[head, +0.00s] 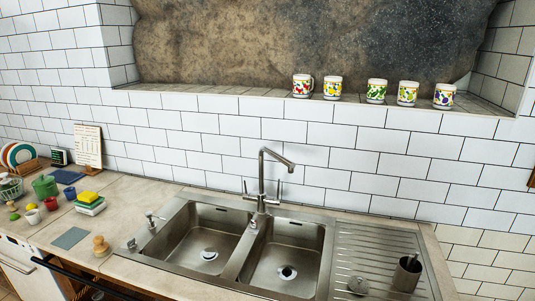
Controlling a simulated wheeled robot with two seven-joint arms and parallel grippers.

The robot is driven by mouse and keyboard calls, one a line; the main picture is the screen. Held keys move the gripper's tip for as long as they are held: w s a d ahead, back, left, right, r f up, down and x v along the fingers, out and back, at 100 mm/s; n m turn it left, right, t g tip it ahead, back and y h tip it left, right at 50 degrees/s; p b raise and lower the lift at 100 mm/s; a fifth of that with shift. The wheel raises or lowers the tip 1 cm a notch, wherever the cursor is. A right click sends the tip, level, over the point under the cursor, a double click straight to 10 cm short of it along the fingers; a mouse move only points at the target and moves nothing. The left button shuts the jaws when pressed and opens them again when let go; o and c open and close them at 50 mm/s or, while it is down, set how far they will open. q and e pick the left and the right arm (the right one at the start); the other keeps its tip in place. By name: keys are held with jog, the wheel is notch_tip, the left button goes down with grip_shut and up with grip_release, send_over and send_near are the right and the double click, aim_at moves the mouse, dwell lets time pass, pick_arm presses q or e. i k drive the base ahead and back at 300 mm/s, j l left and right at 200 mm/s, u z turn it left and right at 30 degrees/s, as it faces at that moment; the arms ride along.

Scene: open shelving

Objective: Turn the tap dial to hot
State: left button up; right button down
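A metal tap (263,180) stands upright at the back of the double sink, between the two basins. Its spout bends over to the right at the top. Any hot or cold marking is too small to tell. Neither of my grippers is in the head view.
The sink (236,246) has two empty basins and a ridged drainboard (350,245) at right holding a metal cup (407,272). Several mugs (377,91) line the ledge above.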

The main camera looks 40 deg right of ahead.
aim_at(253, 225)
jog(key=z, duration=1.5)
